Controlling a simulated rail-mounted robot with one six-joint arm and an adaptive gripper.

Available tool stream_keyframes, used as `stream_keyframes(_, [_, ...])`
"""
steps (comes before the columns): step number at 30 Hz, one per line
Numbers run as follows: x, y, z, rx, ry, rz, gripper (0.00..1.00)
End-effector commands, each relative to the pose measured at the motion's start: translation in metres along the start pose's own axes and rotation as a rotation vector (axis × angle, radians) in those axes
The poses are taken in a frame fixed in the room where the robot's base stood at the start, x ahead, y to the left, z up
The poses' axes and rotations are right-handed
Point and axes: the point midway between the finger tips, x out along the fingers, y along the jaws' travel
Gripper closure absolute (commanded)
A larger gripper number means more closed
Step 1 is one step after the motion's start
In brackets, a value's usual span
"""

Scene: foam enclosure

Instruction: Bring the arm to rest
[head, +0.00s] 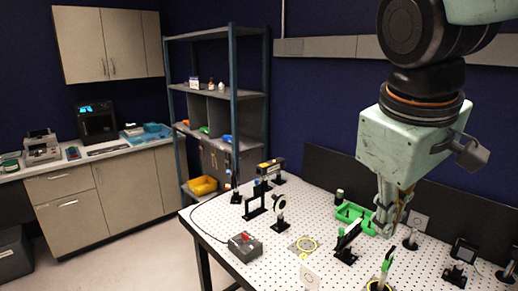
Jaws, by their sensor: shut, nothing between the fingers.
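My arm comes down from the upper right in the head view, with a pale green wrist block and dark joints. My gripper (384,222) hangs below that block, pointing down over the perforated table (228,231). Its fingers are together with nothing seen between them. It appears in front of the right end of a green tray (350,213). I cannot tell its exact height above the table.
Black optical mounts stand around the gripper, including a lens mount (279,207) and a small screen (464,251). A grey box with a red part (245,247) sits near the table's left edge. A shelf rack (234,95) stands behind. Open floor lies left.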

Motion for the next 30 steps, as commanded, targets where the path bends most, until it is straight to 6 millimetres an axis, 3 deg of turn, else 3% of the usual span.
stream_keyframes(18, [-0.004, -0.062, 0.094, 0.369, 0.062, -0.097, 1.00])
stream_keyframes(30, [-0.001, -0.090, 0.126, 0.516, 0.085, -0.140, 1.00])
